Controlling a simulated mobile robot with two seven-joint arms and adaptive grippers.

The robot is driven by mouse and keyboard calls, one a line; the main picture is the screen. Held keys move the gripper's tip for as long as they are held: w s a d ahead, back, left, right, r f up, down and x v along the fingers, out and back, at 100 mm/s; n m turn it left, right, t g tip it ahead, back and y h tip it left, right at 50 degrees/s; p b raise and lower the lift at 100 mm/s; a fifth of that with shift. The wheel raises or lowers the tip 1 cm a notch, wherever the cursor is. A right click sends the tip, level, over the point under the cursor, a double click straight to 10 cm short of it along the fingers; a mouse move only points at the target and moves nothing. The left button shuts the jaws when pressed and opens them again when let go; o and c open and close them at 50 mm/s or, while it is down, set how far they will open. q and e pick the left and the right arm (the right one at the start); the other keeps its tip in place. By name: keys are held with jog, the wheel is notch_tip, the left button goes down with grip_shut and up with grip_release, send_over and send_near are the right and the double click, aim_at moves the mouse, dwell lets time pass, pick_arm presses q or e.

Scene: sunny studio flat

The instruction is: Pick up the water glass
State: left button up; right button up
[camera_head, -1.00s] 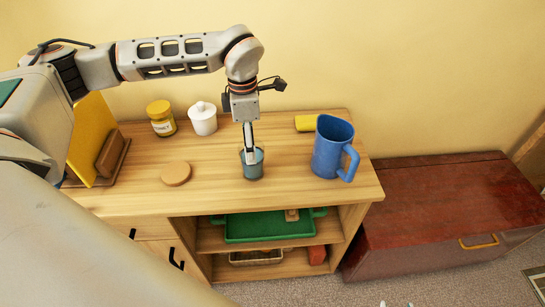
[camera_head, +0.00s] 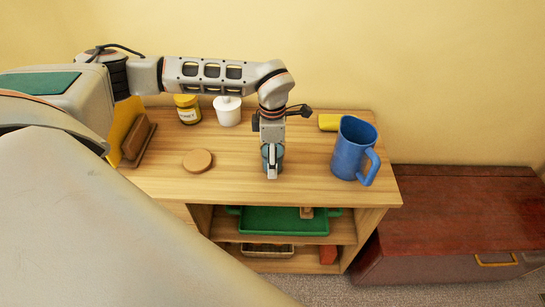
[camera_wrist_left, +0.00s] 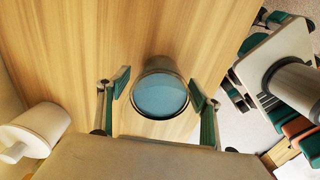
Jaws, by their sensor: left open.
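The water glass (camera_wrist_left: 160,98) is a small, round, blue-tinted tumbler standing upright on the wooden cabinet top. In the left wrist view I look down into its mouth. My left gripper (camera_wrist_left: 160,86) is open, with one finger on each side of the glass; a narrow gap shows beside each finger. In the head view my left gripper (camera_head: 272,170) points down at the glass and hides most of it. My right gripper is not in view.
A blue pitcher (camera_head: 353,148) stands right of the glass, with a yellow item (camera_head: 328,122) behind it. A round wooden coaster (camera_head: 198,160), a white lidded jar (camera_head: 227,112) and a yellow-lidded jar (camera_head: 188,110) are to the left. The cabinet's front edge is close.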

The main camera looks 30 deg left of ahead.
pick_arm(q)
jog(key=c, duration=1.6)
jog(key=shift+r, duration=0.15)
